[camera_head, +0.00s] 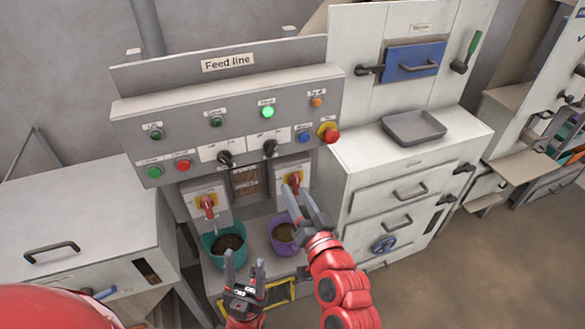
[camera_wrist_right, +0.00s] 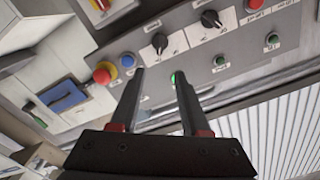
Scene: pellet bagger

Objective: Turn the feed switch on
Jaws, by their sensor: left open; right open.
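Two black rotary switches sit on white plates on the grey feed line panel (camera_head: 215,105): a left one (camera_head: 225,157) and a right one (camera_head: 270,147). Their labels are too small to read, so I cannot tell which is the feed switch. Both show in the right wrist view, one nearer (camera_wrist_right: 160,42) and one farther right (camera_wrist_right: 211,19). My right gripper (camera_head: 297,193) is open and empty below the right switch, apart from it; its fingers also show in the right wrist view (camera_wrist_right: 158,73). My left gripper (camera_head: 244,262) is open and empty, low in front of the bins.
The panel also has a red mushroom button (camera_head: 328,132), a blue button (camera_head: 303,137) and a lit green lamp (camera_head: 267,112). Red-handled valves (camera_head: 207,204) hang above a teal bin (camera_head: 212,257) and a purple bin (camera_head: 277,243). A grey tray (camera_head: 414,127) lies on the right cabinet.

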